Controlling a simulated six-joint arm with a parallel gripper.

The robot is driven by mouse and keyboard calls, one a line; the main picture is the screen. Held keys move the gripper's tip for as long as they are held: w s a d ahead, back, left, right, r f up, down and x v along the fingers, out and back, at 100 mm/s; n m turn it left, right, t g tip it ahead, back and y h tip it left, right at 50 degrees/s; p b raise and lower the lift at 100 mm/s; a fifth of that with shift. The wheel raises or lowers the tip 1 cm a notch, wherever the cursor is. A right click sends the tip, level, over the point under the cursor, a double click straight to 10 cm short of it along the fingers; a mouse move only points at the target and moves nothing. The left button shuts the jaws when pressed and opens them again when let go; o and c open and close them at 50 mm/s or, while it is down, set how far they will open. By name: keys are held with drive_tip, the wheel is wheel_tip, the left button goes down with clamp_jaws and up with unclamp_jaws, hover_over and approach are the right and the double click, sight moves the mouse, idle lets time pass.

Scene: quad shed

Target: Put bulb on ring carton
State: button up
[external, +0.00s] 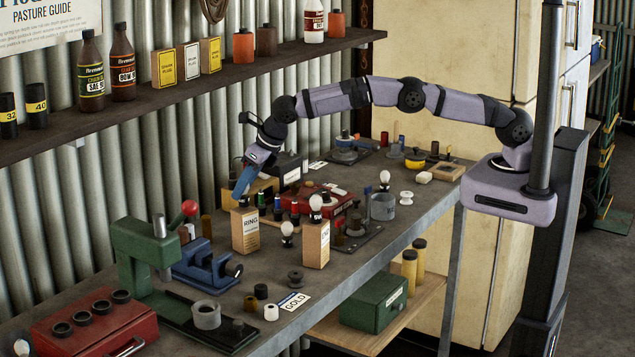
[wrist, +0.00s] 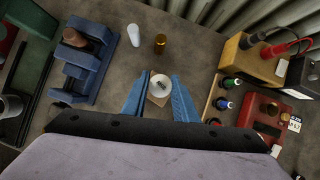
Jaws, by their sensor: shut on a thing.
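The ring carton (external: 245,231) is a tan upright box lettered RING, standing on the bench near the wall. My gripper (external: 242,188) points down just over its top. In the wrist view, the blue fingers (wrist: 160,100) are shut on a white round thing that appears to be the bulb (wrist: 159,81), with a dark mark on it. A tan corner of the carton (wrist: 157,101) shows beneath it. Fingers hide most of the bulb in the external view, and I cannot tell whether it touches the carton.
A second tan carton (external: 316,245) bears another bulb (external: 316,203). More bulbs stand on the bench (external: 287,229) and on a grey can (external: 384,177). A blue vise (external: 208,262), green press (external: 140,250) and red case (external: 325,201) crowd around. Small bottles (wrist: 228,83) stand close right.

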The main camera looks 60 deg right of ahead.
drive_tip(key=shift+f, duration=0.4)
drive_tip(key=shift+f, duration=0.15)
drive_tip(key=o, duration=1.1)
drive_tip(key=shift+c, duration=0.2)
drive_tip(key=shift+r, duration=0.25)
drive_tip(key=shift+s+r+b, duration=0.3)
drive_tip(key=shift+r+b, duration=0.1)
drive_tip(key=shift+r, duration=0.1)
drive_tip(key=b+v, duration=0.4)
drive_tip(key=v, duration=0.6)
drive_tip(key=shift+s+r, duration=0.2)
drive_tip(key=shift+r, duration=0.1)
drive_tip(key=shift+d, duration=0.15)
